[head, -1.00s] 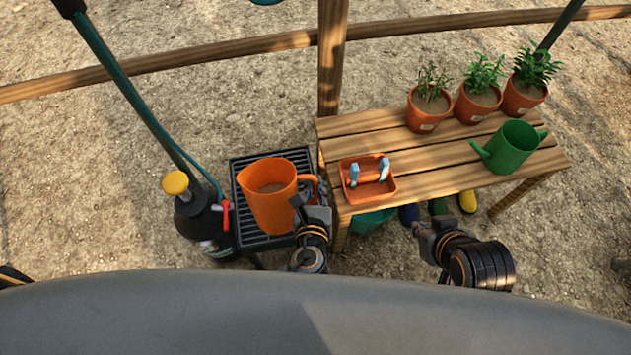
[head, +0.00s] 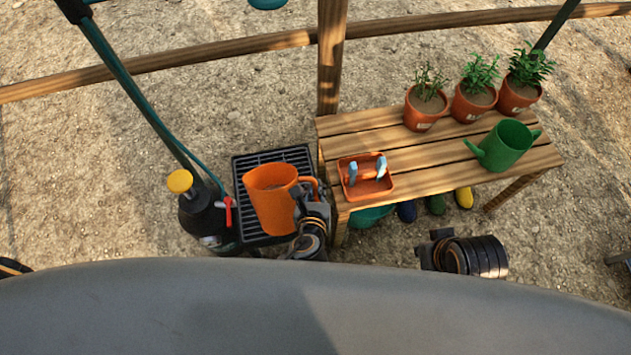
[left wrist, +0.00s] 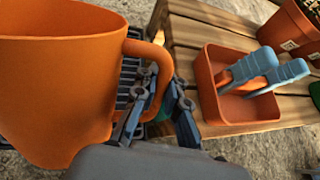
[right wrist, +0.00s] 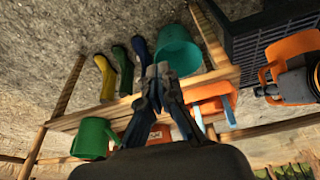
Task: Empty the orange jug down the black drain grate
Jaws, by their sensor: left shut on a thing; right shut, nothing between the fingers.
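The orange jug (head: 268,205) is above the black drain grate (head: 298,158) in the head view, with its spout to the left. It looks close to upright, perhaps slightly tilted. Its contents are hard to make out. My left gripper (head: 312,197) is shut on the jug's handle, on the right side of the jug. The left wrist view shows the fingers (left wrist: 160,100) around the handle (left wrist: 155,60). My right gripper (head: 437,242) is shut and empty in front of the bench; its closed fingertips (right wrist: 158,75) show in the right wrist view.
A wooden bench (head: 420,165) right of the grate holds an orange tray (head: 366,188) with blue-handled tools, a green watering can (head: 505,146) and potted plants (head: 474,100). A black sprayer (head: 203,220) with a yellow knob stands left of the grate. Boots (head: 436,203) are under the bench.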

